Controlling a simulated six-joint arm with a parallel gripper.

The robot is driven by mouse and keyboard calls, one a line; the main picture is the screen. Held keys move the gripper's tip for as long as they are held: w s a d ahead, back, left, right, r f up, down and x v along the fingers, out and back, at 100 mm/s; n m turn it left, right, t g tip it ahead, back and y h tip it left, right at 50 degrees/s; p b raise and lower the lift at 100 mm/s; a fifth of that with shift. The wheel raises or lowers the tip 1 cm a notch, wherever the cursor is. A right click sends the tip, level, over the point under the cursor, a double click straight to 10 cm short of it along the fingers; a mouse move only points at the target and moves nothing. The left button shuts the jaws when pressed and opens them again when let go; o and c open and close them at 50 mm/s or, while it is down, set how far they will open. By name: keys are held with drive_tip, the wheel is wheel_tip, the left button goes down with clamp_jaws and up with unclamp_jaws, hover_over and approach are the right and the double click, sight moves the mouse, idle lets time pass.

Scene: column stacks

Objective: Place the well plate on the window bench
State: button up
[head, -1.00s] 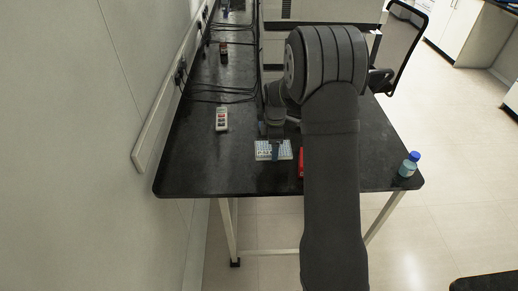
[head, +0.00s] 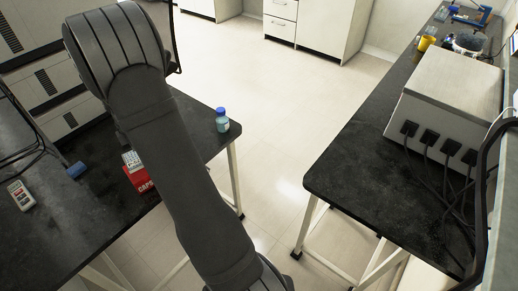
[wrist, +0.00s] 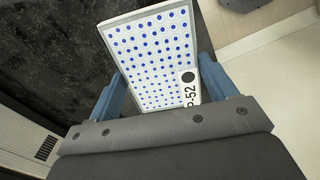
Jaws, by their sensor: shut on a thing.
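The well plate (wrist: 150,50), white with rows of blue wells and a "52" label, is between the blue fingers of my gripper (wrist: 163,88) in the wrist view. My gripper is shut on it. In the head view my arm hides the gripper; a small white piece (head: 132,160), apparently the plate's end, shows beside the arm near a red box. Two black-topped benches show: a left one (head: 185,135) under my arm and a right one (head: 350,165). No window is visible, so I cannot tell which is the window bench.
The red box (head: 139,180), a blue-capped bottle (head: 222,121), a blue block (head: 77,170) and a remote-like device (head: 20,195) are on the left bench. A grey box with plugs and cables (head: 440,100) occupies the right bench; its near-left corner is clear. Open floor separates the benches.

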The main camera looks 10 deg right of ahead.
drive_tip(key=w+d+m, duration=0.2)
drive_tip(key=d+m, duration=0.1)
drive_tip(key=d, duration=0.9)
drive_tip(key=w+d+r+m, duration=0.1)
drive_tip(key=w+d+m, duration=0.15)
drive_tip(key=d, duration=0.95)
drive_tip(key=w+d+m, duration=0.2)
drive_tip(key=d+m, duration=0.2)
drive_tip(key=d, duration=0.8)
drive_tip(key=s+d+r+m, duration=0.1)
drive_tip(key=s+d+m, duration=0.3)
drive_tip(key=s+d, duration=0.75)
drive_tip(key=s+d+r+m, duration=0.1)
drive_tip(key=s+d+m, duration=0.4)
drive_tip(key=d, duration=1.3)
drive_tip(key=s+d+m, duration=0.3)
drive_tip(key=s+d, duration=0.3)
drive_tip(key=s, duration=0.4)
drive_tip(key=s+d+m, duration=0.3)
drive_tip(key=s+d, duration=0.2)
drive_tip(key=s, duration=0.4)
hover_over(380, 193)
drive_tip(key=shift+n, duration=0.25)
drive_tip(key=f, duration=0.6)
drive_tip(key=shift+s+f, duration=0.2)
drive_tip(key=shift+f, duration=0.1)
drive_tip(key=shift+w+f, duration=0.15)
drive_tip(key=shift+f, duration=1.95)
drive_tip(key=shift+f, duration=0.1)
